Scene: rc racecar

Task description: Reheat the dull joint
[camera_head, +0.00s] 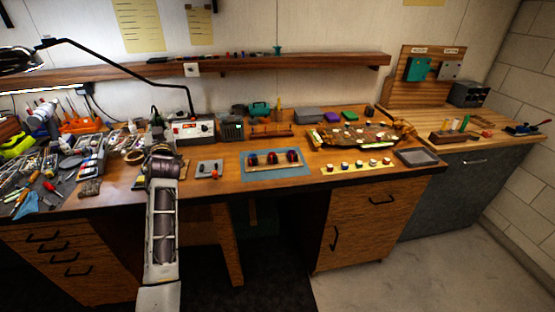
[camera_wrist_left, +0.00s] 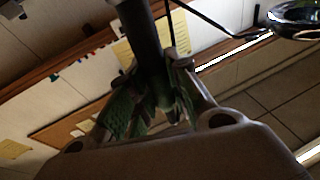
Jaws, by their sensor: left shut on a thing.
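My left gripper (camera_head: 163,152) is over the left part of the workbench, seen from behind in the head view. In the left wrist view its fingers (camera_wrist_left: 152,108) are shut on a dark cylindrical handle (camera_wrist_left: 143,35), which looks like a soldering iron's. Its tip is not visible. A soldering station (camera_head: 194,131) with a red-marked front stands just right of the gripper. A brownish board (camera_head: 362,136) lies right of centre, well away from the gripper. The dull joint is too small to make out. My right gripper is not in view.
A yellow strip (camera_head: 330,171) with small round parts and a grey tray (camera_head: 417,157) are farther right. A black lamp arm (camera_head: 125,74) hangs over the bench. Tools clutter the left.

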